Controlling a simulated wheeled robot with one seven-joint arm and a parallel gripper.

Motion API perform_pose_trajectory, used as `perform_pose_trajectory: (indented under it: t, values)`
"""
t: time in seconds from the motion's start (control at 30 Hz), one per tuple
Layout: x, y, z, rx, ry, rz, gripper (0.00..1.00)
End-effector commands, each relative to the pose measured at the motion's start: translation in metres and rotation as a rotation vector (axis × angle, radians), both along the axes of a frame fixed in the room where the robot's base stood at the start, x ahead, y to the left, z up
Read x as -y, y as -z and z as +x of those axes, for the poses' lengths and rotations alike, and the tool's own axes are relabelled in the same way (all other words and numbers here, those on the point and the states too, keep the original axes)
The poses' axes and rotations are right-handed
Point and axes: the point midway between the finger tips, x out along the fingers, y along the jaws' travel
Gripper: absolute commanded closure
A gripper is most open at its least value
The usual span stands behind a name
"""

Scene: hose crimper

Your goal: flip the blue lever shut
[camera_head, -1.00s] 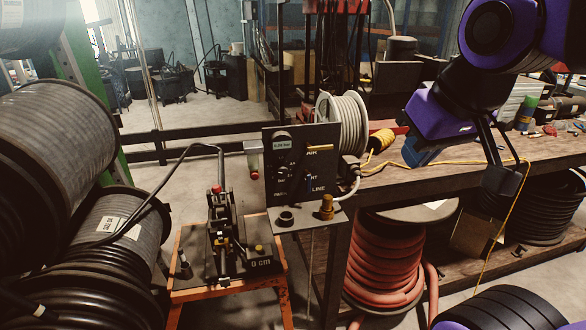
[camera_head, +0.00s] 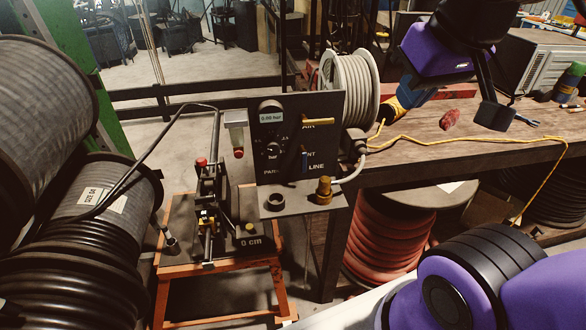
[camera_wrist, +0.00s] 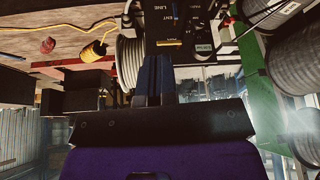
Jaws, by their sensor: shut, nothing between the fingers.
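The control panel (camera_head: 285,155) is black and upright at the middle of the head view. The blue lever (camera_head: 304,161) shows as a small upright blue strip low on its face, beside the lettering. A yellow lever (camera_head: 318,121) lies level above it. My gripper (camera_head: 400,101) is right of the panel and apart from it, partly overlapping a yellow plug on the bench. Its blue fingers (camera_wrist: 154,78) are together and empty in the wrist view, pointing toward the panel (camera_wrist: 190,28), which appears upside down there. The yellow lever (camera_wrist: 170,43) shows near the fingers.
A grey hose reel (camera_head: 350,85) stands behind the panel's right side. The wooden bench (camera_head: 480,160) holds a yellow cable. A crimping press (camera_head: 208,205) on an orange stand is at the lower left. Large hose drums (camera_head: 45,130) fill the left.

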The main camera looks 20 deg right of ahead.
Motion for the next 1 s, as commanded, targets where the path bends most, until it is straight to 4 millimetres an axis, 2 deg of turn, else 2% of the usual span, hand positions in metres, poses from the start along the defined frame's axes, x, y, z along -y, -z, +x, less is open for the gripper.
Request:
perform_pose_trajectory:
  t: [0.17, 0.47, 0.7, 1.0]
  values:
    - [0.0, 0.01, 0.014, -0.094, 0.007, -0.035, 1.0]
    - [-0.002, 0.044, 0.055, -0.338, 0.049, -0.208, 1.0]
    - [-0.009, 0.074, 0.09, -0.476, 0.084, -0.407, 1.0]
    - [-0.03, 0.116, 0.135, -0.543, 0.108, -0.707, 1.0]
